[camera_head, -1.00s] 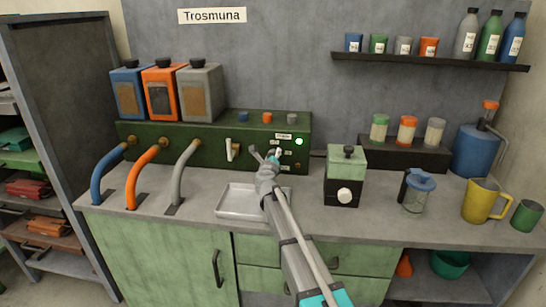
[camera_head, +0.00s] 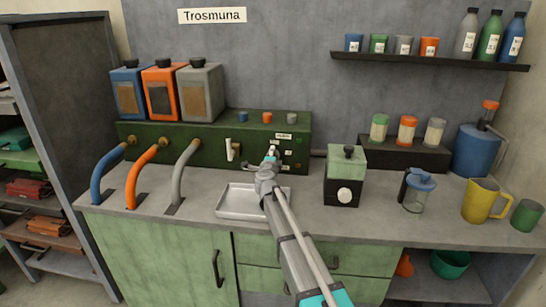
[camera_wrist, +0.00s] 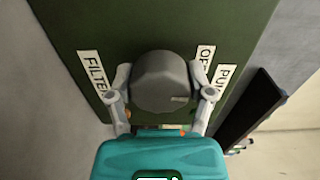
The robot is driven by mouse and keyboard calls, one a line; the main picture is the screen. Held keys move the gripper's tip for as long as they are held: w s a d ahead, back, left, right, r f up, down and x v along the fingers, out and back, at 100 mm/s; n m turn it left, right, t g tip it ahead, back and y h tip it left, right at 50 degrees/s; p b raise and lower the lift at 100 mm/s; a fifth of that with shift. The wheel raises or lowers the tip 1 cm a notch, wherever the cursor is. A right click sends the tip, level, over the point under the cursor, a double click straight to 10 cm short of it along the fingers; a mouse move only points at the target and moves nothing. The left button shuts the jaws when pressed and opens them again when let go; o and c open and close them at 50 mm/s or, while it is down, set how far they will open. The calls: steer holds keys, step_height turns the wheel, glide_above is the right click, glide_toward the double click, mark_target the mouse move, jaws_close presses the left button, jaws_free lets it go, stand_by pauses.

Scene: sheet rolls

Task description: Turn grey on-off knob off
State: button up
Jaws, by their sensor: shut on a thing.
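The grey on-off knob (camera_wrist: 162,82) sits on the dark green panel (camera_wrist: 90,25) in the wrist view. My gripper (camera_wrist: 163,98) has a finger on each side of the knob and is shut on it. An OFF label (camera_wrist: 205,55) shows just right of the knob, and a FILTER label (camera_wrist: 94,75) shows to its left. In the head view my gripper (camera_head: 272,155) is at the right part of the front of the green machine (camera_head: 200,150); it hides the knob there. The indicator light (camera_head: 299,141) on that front looks dark.
A green-and-black device (camera_head: 345,160) stands to the right. Three hoses, one of them orange (camera_head: 145,170), stand at the left.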

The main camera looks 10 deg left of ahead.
steer(key=shift+n, duration=0.6)
steer(key=o, duration=1.1)
steer(key=s, duration=1.2)
steer(key=shift+a, duration=0.15)
